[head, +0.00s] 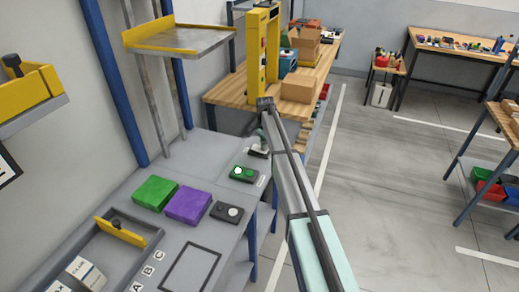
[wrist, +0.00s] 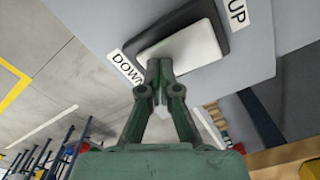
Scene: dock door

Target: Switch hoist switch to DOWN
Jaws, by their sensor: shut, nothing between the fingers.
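The hoist switch is a white rocker plate (wrist: 185,50) on a dark base, between a DOWN label (wrist: 127,68) and an UP label (wrist: 236,12) in the wrist view. My gripper (wrist: 158,72) is shut and empty. Its fingertips overlap the white plate's edge on the DOWN side; I cannot tell whether they press on it. The rocker's tilt is unclear. In the head view the switch (head: 258,153) is at the grey bench's far right corner, partly hidden by my gripper (head: 262,138).
The grey bench (head: 200,155) holds a green block (head: 154,193), a purple block (head: 188,205), a box with green buttons (head: 243,173) and another with a white button (head: 229,212). A yellow-edged tray (head: 180,42) hangs above the bench. A yellow frame (head: 256,50) stands behind my gripper.

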